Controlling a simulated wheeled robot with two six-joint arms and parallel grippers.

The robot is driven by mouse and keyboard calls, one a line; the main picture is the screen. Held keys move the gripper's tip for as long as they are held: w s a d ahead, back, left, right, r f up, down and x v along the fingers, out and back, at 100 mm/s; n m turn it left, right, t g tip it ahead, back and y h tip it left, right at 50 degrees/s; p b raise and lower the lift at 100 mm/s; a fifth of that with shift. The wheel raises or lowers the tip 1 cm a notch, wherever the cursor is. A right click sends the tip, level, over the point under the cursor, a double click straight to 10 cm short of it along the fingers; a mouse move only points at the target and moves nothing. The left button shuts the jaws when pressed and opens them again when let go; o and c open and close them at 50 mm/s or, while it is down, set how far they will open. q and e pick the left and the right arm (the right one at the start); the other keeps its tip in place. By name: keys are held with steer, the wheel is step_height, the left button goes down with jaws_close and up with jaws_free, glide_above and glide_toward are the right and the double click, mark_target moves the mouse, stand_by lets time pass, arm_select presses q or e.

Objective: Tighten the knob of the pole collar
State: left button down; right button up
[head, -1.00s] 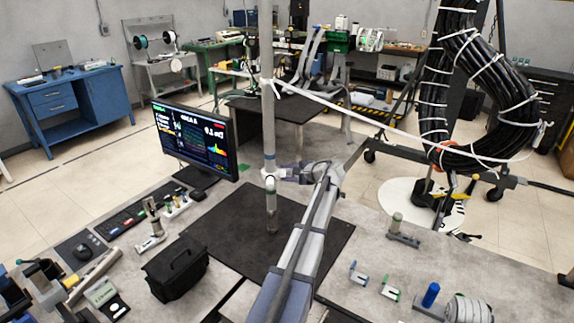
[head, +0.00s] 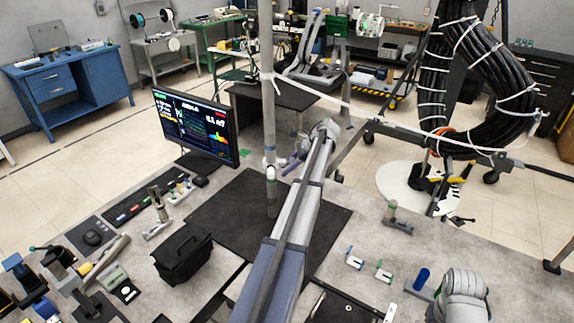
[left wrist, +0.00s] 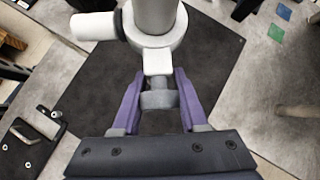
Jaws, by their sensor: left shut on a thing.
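A tall grey pole (head: 268,100) stands upright on the dark mat (head: 232,215) on the bench. A light collar (head: 269,165) sits around its lower part. In the left wrist view the pole (left wrist: 155,14) and collar (left wrist: 158,42) fill the top, with a white stub (left wrist: 92,26) to the left. The grey knob (left wrist: 158,99) projects from the collar toward my left gripper (left wrist: 157,92). Its two purple fingers are on either side of the knob, shut on it. In the head view the left gripper (head: 291,164) is right of the collar; the arm hides part of it. My right gripper is not in view.
A monitor (head: 195,125) stands left of the pole, and a black bag (head: 183,256) lies at the front left. A white line (head: 350,112) runs from the pole to a hanging black cable coil (head: 445,85). Small fittings and a blue cylinder (head: 421,277) stand at the right.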

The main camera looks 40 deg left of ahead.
arm_select(q)
steer(key=shift+s+d+m+g+h, duration=0.1)
steer(key=shift+m+g+h, duration=0.2)
steer(key=shift+g+h, duration=0.25)
stand_by(0.4)
steer(key=shift+c, duration=2.2)
jaws_free()
steer(key=shift+r, duration=0.1)
steer(key=p+v, duration=0.6)
steer(key=v, duration=0.1)
steer(key=shift+d+r, duration=0.2)
